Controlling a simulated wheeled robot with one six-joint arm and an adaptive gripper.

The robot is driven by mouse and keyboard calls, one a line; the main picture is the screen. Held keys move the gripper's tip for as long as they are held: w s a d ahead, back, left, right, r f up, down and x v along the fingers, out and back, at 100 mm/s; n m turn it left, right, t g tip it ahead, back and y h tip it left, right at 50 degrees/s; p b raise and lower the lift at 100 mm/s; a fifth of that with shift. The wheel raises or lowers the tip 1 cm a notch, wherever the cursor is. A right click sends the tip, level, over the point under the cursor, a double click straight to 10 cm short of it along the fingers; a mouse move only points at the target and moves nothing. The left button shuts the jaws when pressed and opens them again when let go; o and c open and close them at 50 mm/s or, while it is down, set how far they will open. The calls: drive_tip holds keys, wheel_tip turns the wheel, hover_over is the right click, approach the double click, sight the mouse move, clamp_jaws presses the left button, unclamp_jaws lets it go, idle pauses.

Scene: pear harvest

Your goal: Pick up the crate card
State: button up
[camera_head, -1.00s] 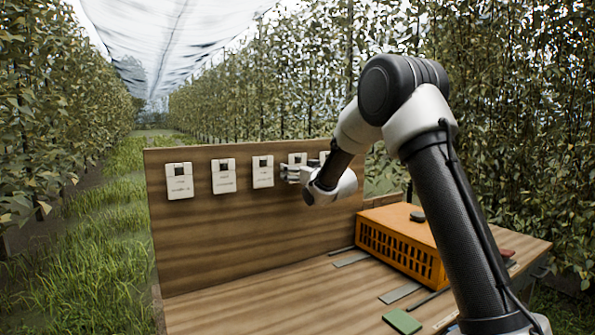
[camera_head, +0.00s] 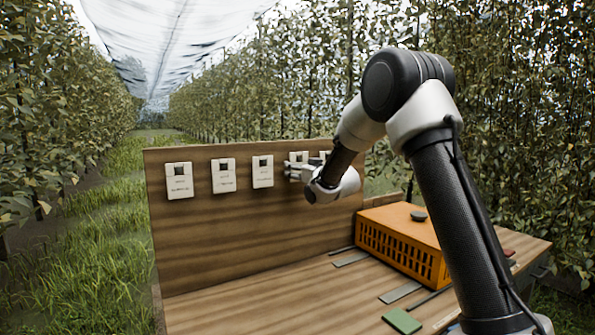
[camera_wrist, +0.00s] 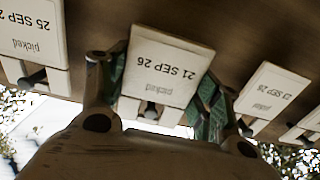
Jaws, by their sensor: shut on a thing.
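Several white crate cards hang in a row on a wooden board. My gripper (camera_head: 294,168) is at the fourth card from the left (camera_head: 299,157), near the board's right end. In the wrist view that card (camera_wrist: 165,68) appears upside down and reads "21 SEP 26" and "picked". My gripper's green-padded fingers (camera_wrist: 160,92) are shut on its two side edges. Neighbouring cards read "25 SEP 26" (camera_wrist: 32,30) and "23 SEP 26" (camera_wrist: 270,92). A further card (camera_head: 325,156) is partly hidden behind my arm in the head view.
The wooden board (camera_head: 250,225) stands upright behind a wooden bench top (camera_head: 290,300). An orange crate (camera_head: 395,245) sits on the bench to the right. A green block (camera_head: 402,320) and flat grey strips lie nearby. Leafy tree rows stand beyond.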

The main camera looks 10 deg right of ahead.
drive_tip(key=v, duration=1.7)
